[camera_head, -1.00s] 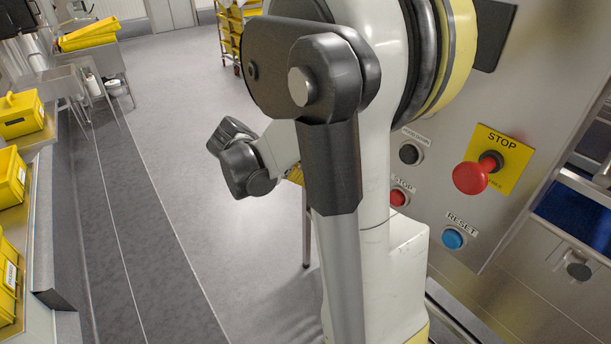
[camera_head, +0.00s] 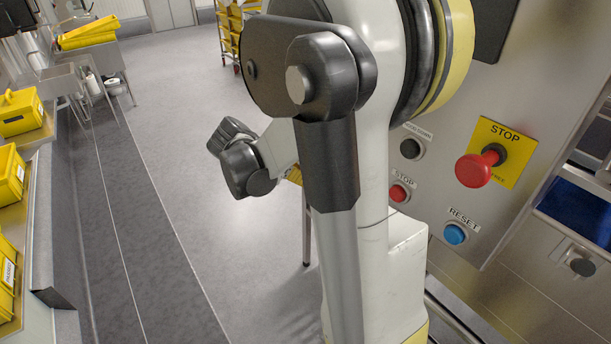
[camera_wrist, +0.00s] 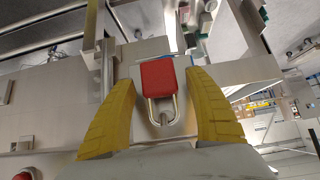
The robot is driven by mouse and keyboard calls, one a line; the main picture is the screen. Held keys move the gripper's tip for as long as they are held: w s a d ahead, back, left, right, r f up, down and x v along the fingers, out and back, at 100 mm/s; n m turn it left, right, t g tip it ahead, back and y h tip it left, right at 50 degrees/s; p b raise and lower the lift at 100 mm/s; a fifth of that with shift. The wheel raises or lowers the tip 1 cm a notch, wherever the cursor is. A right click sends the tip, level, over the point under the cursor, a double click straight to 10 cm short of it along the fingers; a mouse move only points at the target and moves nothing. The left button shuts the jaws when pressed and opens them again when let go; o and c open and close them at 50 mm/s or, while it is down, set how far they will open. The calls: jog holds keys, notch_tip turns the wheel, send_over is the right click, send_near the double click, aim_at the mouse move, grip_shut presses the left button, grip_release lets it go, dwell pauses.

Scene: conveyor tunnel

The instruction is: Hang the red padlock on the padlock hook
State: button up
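In the wrist view the red padlock (camera_wrist: 159,82) shows as a red block with a pale metal shackle pointing toward my palm. A small metal peg or hook (camera_wrist: 164,121) shows at the shackle's closed end. It looks to be inside the loop, but I cannot tell for sure whether the padlock hangs on it. My gripper (camera_wrist: 162,80) is open, with a yellow finger on each side of the padlock and a visible gap on both sides. In the head view my arm hides the gripper, and neither padlock nor hook shows.
A steel panel at the right carries a red stop knob (camera_head: 473,170), a blue reset button (camera_head: 454,234), a small red stop button (camera_head: 398,193) and a black button (camera_head: 410,148). Yellow boxes (camera_head: 18,112) line the left bench. The grey floor (camera_head: 185,150) between is clear.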

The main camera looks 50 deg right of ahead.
jog(key=v, duration=1.2)
dwell(0.4)
